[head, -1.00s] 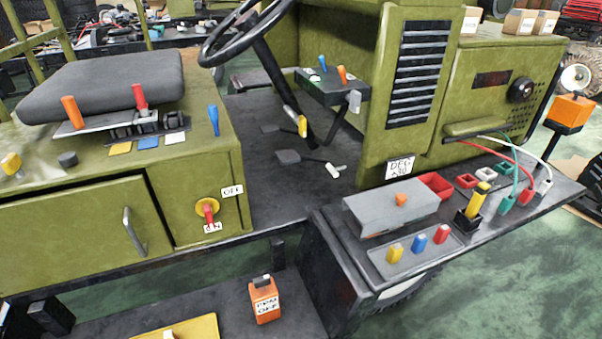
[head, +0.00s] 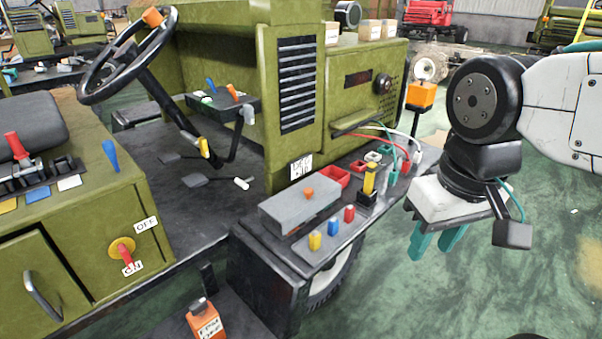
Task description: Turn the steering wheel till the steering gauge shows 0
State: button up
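The steering wheel (head: 130,54) is at the upper left, black and tilted on its column, with an orange knob (head: 153,17) at the top of its rim. A small white plate (head: 301,167) with dark characters is on the green cab's front corner; its text is too blurred to read now. It reads "DEG" above a number in the earlier view, so it may be the steering gauge. My gripper (head: 432,249) is at the right, pointing down over the green floor. Its two teal fingers are apart with nothing between them. It is far from the wheel.
A dark shelf with a grey box (head: 300,206), coloured pegs, a yellow lever (head: 369,180) and cables lies between my gripper and the cab. An orange lamp (head: 421,95) stands behind. A pedal-side lever console (head: 222,105) is near the wheel. Floor at right is clear.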

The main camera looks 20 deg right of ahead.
aim_at(133, 58)
jog(key=u, duration=0.9)
jog(key=i, duration=0.75)
jog(key=z, duration=0.25)
